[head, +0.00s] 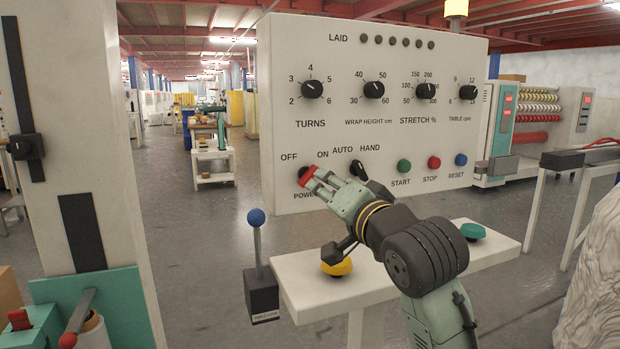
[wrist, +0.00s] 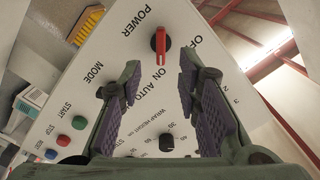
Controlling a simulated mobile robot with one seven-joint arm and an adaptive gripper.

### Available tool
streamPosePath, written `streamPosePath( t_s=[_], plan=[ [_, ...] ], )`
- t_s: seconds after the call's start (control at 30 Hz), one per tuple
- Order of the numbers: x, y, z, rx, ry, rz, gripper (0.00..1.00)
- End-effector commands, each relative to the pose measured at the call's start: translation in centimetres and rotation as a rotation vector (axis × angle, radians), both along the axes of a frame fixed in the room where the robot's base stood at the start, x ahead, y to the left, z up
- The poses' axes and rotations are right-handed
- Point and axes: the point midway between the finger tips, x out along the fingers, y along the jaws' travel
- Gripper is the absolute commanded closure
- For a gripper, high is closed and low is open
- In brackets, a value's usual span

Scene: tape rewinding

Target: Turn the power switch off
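The power switch (head: 308,175) is a knob with a red handle on a black base, at the lower left of the white control panel (head: 375,140). It also shows in the wrist view (wrist: 160,41), where its red handle points toward the ON label. My gripper (head: 324,183) is in front of the panel, close to the switch, and partly covers the POWER label. In the wrist view my gripper (wrist: 158,78) is open, with nothing between its purple pads. The switch shows beyond the gap between the fingertips. I cannot tell whether either finger touches it.
The black mode knob (head: 358,170) is just right of the switch. START, STOP and RESET buttons (head: 433,162) are farther right. Below, a white shelf (head: 390,285) carries a yellow button (head: 337,267) and a green one. A blue-topped lever (head: 257,218) stands at its left.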

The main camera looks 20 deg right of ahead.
Motion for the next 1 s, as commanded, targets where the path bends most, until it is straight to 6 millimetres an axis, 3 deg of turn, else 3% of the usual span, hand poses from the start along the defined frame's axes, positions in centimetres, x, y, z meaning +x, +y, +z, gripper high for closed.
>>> streamPosePath(
  t_s=[0.2,0.43,0.83,1.0],
  plan=[
    [4.4,0.2,0.2,-0.001,0.001,0.001,0.69],
    [7.6,0.3,0.1,-0.002,0.000,0.000,0.69],
    [8.5,0.4,0.0,-0.003,-0.002,0.000,0.69],
    [8.5,0.4,0.0,-0.003,-0.002,0.001,0.79]
  ],
)
